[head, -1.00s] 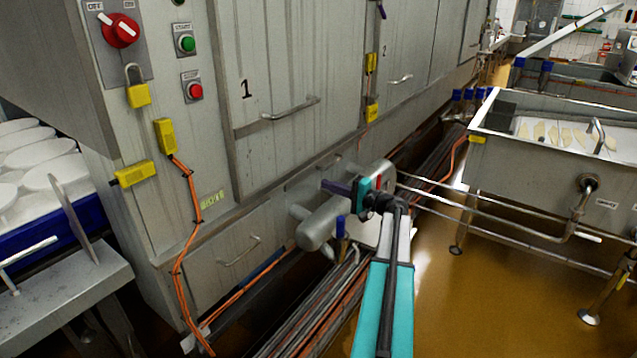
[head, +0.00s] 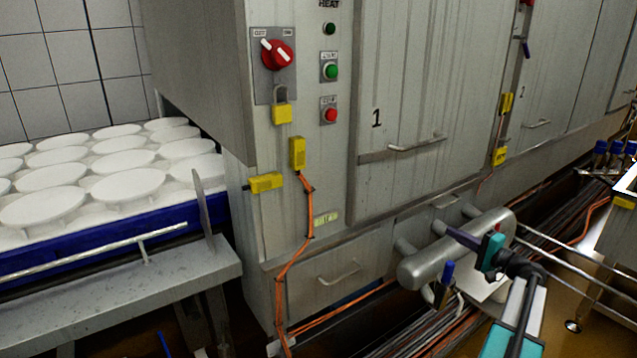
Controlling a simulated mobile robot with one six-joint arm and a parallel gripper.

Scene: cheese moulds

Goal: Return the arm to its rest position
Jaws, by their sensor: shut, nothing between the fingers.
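My arm, with teal and grey links, comes in from the lower right in the head view. My gripper (head: 455,235) is at its end, with dark fingers pointing left in the picture. The fingers look closed together with nothing held. In the picture the gripper overlaps a rounded grey metal cylinder (head: 425,266) low in front of the cabinet. I cannot tell how much gap lies between them.
A steel cabinet (head: 345,235) with a red switch (head: 277,54), padlock (head: 282,112) and door handles fills the middle. A blue tray (head: 100,246) of white moulds stands left behind a metal bench (head: 130,290). Pipes and orange cables run along the floor.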

